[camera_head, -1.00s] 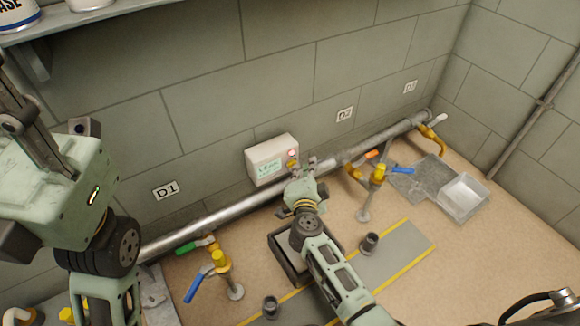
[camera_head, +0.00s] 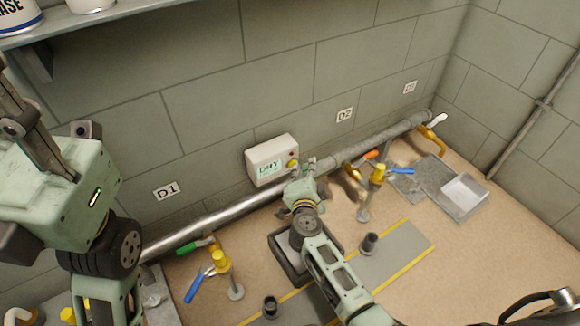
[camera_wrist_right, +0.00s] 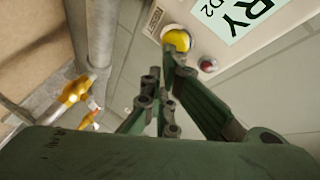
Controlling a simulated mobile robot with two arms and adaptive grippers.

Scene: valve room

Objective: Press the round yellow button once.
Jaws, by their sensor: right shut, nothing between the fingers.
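A white control box (camera_head: 268,152) is on the wall. On its right side is the round yellow button (camera_head: 292,164), also large at the top of the right wrist view (camera_wrist_right: 176,40). My right gripper (camera_head: 304,165) is shut and empty, its fingertips just right of the button. In the right wrist view one fingertip (camera_wrist_right: 168,68) overlaps the button's lower edge; I cannot tell whether it touches. A small red lamp (camera_wrist_right: 207,64) beside the button looks unlit.
A metal pipe (camera_head: 225,215) runs along the wall below the box. Yellow valves with green, blue (camera_head: 195,288) and orange handles stand on both sides of my right arm. A black-rimmed tray (camera_head: 275,255) lies below. A grey tray (camera_head: 462,196) is at right.

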